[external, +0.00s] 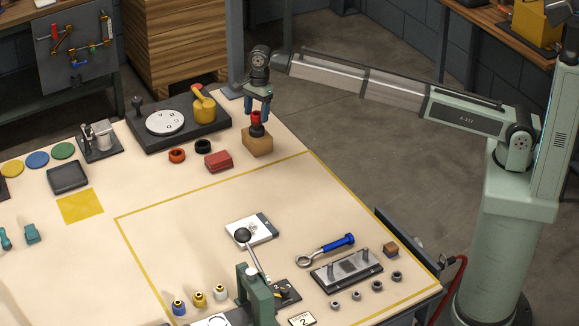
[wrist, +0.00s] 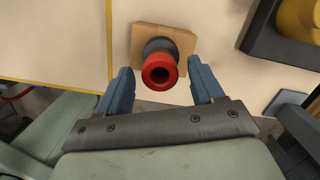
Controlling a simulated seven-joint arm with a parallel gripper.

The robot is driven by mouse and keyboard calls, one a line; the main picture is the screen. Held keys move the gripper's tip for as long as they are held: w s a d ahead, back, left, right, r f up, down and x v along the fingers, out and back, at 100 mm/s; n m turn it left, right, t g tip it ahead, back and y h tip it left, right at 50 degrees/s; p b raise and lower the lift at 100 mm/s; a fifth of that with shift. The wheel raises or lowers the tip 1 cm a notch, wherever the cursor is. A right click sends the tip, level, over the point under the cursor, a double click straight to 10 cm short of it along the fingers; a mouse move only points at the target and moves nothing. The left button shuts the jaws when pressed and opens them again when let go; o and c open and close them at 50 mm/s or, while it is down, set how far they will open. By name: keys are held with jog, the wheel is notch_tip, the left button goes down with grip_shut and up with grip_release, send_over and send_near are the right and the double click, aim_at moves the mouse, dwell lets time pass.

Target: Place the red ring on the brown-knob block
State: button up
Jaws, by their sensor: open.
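A tan-brown wooden block (external: 257,143) stands on the table's far side, with a dark knob-like part (external: 257,130) on top. A red, hollow ring-like piece (external: 256,117) is directly above that dark part; it also shows in the wrist view as a red ring (wrist: 160,70) with a dark centre. I cannot tell how far it is seated. My gripper (external: 257,110) points down over the block, its blue fingers apart on either side of the red piece. In the wrist view, gaps show between both fingers and the red piece. An orange-red ring (external: 177,155) lies flat on the table to the left.
A black ring (external: 203,146) and a red block (external: 218,161) lie left of the wooden block. A dark base with a white dial (external: 165,122) and a yellow part (external: 204,104) stands behind them. The yellow-outlined area's far part is clear; tools and small parts occupy its near part.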

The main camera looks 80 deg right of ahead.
notch_tip(320, 180, up, 12)
jog(key=d, duration=0.1)
jog(key=shift+s+d, duration=0.15)
jog(key=shift+s, duration=0.15)
dwell(0.3)
